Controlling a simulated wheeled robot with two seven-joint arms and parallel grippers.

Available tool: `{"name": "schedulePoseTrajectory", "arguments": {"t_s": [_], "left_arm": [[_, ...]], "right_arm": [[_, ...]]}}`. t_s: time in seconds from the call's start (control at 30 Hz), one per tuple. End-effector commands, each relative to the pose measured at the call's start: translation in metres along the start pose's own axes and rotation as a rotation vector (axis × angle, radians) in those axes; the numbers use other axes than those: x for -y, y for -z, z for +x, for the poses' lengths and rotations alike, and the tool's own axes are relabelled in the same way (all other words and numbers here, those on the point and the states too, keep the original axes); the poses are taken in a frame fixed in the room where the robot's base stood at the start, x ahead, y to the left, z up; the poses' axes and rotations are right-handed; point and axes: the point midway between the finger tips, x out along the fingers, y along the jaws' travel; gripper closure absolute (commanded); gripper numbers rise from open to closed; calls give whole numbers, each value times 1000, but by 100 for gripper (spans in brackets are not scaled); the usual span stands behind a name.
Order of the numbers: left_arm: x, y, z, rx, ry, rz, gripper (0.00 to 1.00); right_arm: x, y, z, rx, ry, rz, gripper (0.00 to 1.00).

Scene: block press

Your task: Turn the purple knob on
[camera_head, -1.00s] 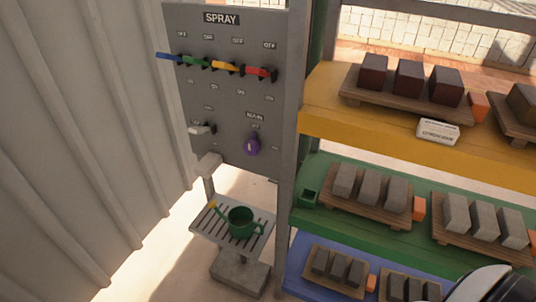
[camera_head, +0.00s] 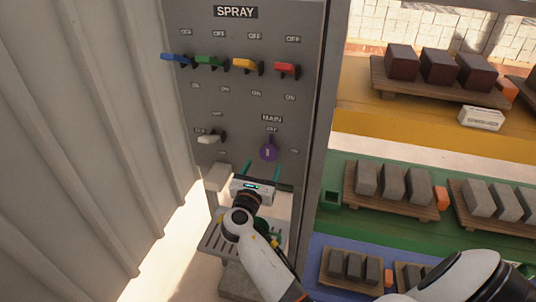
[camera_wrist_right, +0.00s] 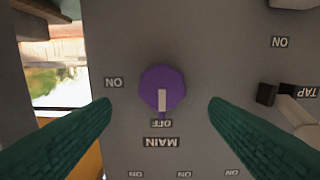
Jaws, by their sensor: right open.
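The purple knob (camera_head: 268,150) sits under the MAIN label on the grey SPRAY panel (camera_head: 262,25). In the right wrist view the knob (camera_wrist_right: 162,88) has a white mark pointing at the OFF label (camera_wrist_right: 161,124); an ON label (camera_wrist_right: 114,83) is to its left. My right gripper (camera_head: 262,169) is just below and in front of the knob in the head view. Its green fingers are open and empty, and in the wrist view its fingertips (camera_wrist_right: 161,105) lie on either side of the knob, with gaps. Contact is not visible. My left gripper is not in view.
Blue, green, yellow and red levers (camera_head: 285,69) line the panel above. A white TAP lever (camera_head: 209,138) is left of the knob. A shelf with grey blocks (camera_head: 392,182) stands at right. A green watering can (camera_head: 272,236) is partly hidden behind my right arm.

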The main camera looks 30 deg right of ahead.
Motion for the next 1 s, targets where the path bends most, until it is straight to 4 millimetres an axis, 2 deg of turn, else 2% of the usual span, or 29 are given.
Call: {"name": "schedulePoseTrajectory", "arguments": {"t_s": [0.1, 0.3, 0.5, 0.73, 0.77, 1.0], "left_arm": [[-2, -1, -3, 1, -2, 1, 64], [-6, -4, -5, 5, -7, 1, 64], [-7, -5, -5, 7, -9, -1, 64], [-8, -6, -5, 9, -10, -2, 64], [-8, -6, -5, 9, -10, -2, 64], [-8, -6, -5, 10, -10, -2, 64]], "right_arm": [[0, 2, 25, -1, 0, -1, 30], [1, 0, 53, 0, 2, 0, 30], [1, -1, 63, 2, 3, 1, 30], [1, -1, 63, 2, 3, 2, 30], [1, -1, 63, 2, 3, 2, 34], [1, -1, 63, 2, 3, 1, 73]]}}
